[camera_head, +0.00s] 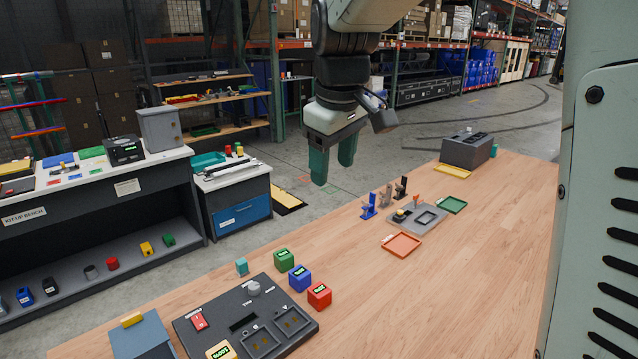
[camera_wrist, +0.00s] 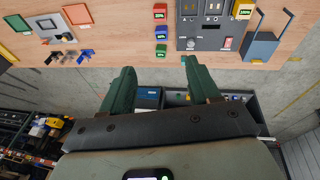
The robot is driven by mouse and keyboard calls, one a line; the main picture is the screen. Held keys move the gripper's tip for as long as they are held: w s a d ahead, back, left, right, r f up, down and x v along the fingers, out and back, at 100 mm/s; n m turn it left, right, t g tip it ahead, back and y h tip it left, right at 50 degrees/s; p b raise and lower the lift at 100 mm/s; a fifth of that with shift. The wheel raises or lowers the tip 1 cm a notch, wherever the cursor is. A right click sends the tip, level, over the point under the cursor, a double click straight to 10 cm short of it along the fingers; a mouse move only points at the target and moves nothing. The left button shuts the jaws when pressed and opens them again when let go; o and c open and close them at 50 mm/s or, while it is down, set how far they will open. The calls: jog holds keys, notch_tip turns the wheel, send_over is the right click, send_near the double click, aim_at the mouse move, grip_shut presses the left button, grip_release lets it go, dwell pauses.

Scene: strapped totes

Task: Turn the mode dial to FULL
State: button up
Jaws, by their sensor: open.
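The mode dial (camera_head: 254,288) is a round light-grey knob near the back edge of a dark control panel (camera_head: 222,309) on the wooden table. It also shows small in the wrist view (camera_wrist: 190,44). The panel has a red rocker switch (camera_head: 198,321), a small dark display and two square recesses. The lettering by the dial is too small to read, so I cannot tell its setting. My gripper (camera_head: 333,168), with green fingers, is open and empty, high above and behind the table's far edge, well away from the dial. Its spread fingers show in the wrist view (camera_wrist: 158,70).
Green (camera_head: 284,260), blue (camera_head: 299,278) and red (camera_head: 319,296) blocks with displays stand right behind the panel, with a teal block (camera_head: 241,266). A yellow block (camera_head: 221,350) sits on the panel's front. The table's right side is clear.

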jog(key=w+a+f+n, duration=0.3)
jog(key=w+a+f, duration=0.3)
jog(key=n+g, duration=0.3)
jog(key=n, duration=0.5)
send_over(254, 286)
notch_tip(254, 286, down, 24)
jog(key=shift+h, duration=0.3)
notch_tip(254, 286, down, 11)
jog(key=shift+w+f, duration=0.1)
jog(key=c, duration=1)
jog(key=shift+c, duration=0.2)
